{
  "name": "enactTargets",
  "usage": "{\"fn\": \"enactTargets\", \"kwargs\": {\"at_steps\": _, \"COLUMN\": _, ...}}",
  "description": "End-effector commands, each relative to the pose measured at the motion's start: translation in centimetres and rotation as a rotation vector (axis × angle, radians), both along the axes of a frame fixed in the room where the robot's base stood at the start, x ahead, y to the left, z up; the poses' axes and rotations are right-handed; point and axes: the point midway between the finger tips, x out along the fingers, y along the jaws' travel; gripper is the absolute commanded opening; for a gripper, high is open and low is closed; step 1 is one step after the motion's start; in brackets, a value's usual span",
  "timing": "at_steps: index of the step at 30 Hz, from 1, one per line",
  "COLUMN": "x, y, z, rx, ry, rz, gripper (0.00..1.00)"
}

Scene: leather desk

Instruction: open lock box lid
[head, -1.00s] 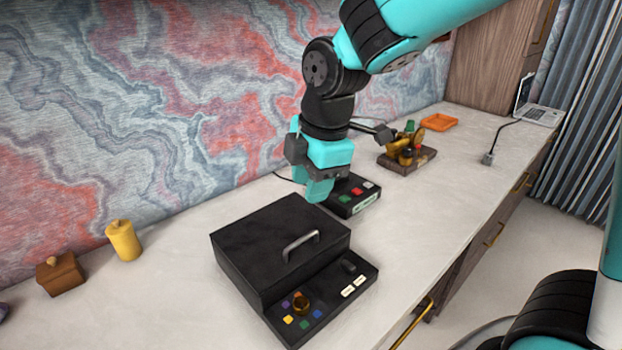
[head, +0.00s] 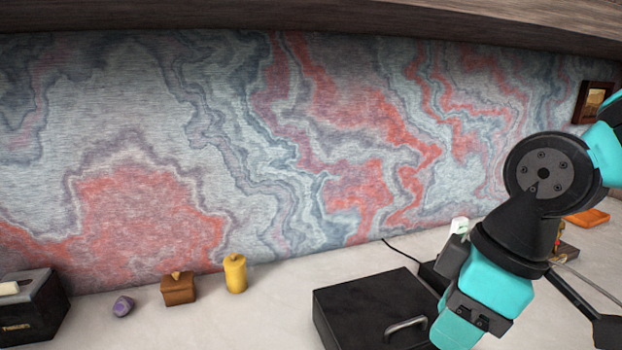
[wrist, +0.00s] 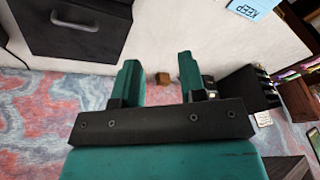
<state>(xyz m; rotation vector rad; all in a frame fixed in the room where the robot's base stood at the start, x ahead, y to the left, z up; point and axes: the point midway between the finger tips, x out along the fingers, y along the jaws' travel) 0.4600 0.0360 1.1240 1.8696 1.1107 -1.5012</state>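The black lock box (head: 355,300) stands at the bottom of the head view, cut off by the lower edge. Its flat lid looks shut. A silver lid handle (head: 405,327) lies near the lid's right side. My gripper (head: 452,335) is close to the right of the handle, apart from it as far as I can tell, with its tips partly cut off. In the wrist view my gripper (wrist: 160,70) has its two teal fingers apart with nothing held between them. The black box with a handle (wrist: 70,25) shows at upper left there, outside the fingers.
A yellow canister (head: 235,274), a brown lidded box (head: 178,289) and a purple lump (head: 123,306) stand left along the wall. A black box (head: 35,310) is at far left. An orange tray (head: 588,218) is far right. Bare desk lies left of the lock box.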

Motion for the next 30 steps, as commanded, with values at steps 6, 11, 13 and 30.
{"fn": "enactTargets", "kwargs": {"at_steps": 6, "x": -5.0, "y": 0.8, "z": 0.2, "rx": 0.071, "ry": 0.140, "rz": -0.261, "gripper": 0.38}}
{"fn": "enactTargets", "kwargs": {"at_steps": 11, "x": -6.1, "y": 1.0, "z": 0.2, "rx": 0.084, "ry": 0.176, "rz": -0.324, "gripper": 0.38}}
{"fn": "enactTargets", "kwargs": {"at_steps": 13, "x": -6.1, "y": 1.0, "z": 0.1, "rx": 0.084, "ry": 0.179, "rz": -0.331, "gripper": 0.38}}
{"fn": "enactTargets", "kwargs": {"at_steps": 30, "x": 10.1, "y": -1.9, "z": -1.5, "rx": 0.078, "ry": 0.319, "rz": -1.728, "gripper": 0.38}}
